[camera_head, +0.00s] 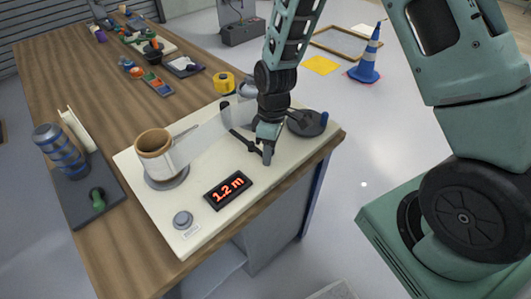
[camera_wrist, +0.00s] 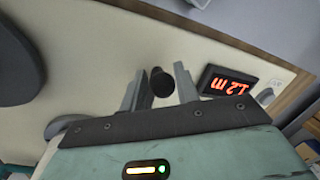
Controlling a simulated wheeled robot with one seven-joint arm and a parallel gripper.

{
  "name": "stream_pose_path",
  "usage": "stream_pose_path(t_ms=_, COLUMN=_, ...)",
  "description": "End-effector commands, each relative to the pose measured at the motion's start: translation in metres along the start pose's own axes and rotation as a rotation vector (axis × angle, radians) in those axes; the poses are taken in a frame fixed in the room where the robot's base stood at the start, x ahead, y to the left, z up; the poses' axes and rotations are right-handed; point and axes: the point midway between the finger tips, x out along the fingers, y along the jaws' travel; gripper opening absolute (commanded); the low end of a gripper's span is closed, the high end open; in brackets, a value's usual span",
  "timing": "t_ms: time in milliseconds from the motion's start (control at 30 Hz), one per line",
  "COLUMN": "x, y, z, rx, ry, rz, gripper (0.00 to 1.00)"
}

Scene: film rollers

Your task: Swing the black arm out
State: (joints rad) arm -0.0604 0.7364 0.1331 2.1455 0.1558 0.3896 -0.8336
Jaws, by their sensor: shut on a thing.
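The black arm (camera_head: 241,139) is a thin dark bar on the cream board (camera_head: 207,236), between the brown film roll (camera_head: 154,144) and the dark reel disc (camera_head: 309,124). My gripper (camera_head: 266,151) reaches down from above at the bar's right end. In the wrist view the two grey fingers of my gripper (camera_wrist: 160,88) stand on either side of a round black knob (camera_wrist: 161,80), and are shut on it. The knob appears to belong to the black arm; most of the bar is hidden in that view. A pale film strip (camera_head: 202,143) runs from the roll toward the upper right.
A display (camera_head: 228,189) reading 1.2 m and a grey zero button (camera_head: 183,220) lie at the board's front; the display also shows in the wrist view (camera_wrist: 226,86). A blue-banded cylinder (camera_head: 58,150) stands at left. A striped cone (camera_head: 368,57) is on the floor.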

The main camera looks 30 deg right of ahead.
Motion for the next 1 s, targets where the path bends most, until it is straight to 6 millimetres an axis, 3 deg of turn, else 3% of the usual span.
stream_pose_path(t_ms=433, x=-0.004, y=0.011, z=0.005, rx=-0.249, ry=-0.048, rz=-0.007, gripper=0.00)
stream_pose_path(t_ms=1000, x=-0.004, y=0.014, z=0.007, rx=-0.289, ry=-0.058, rz=-0.008, gripper=0.00)
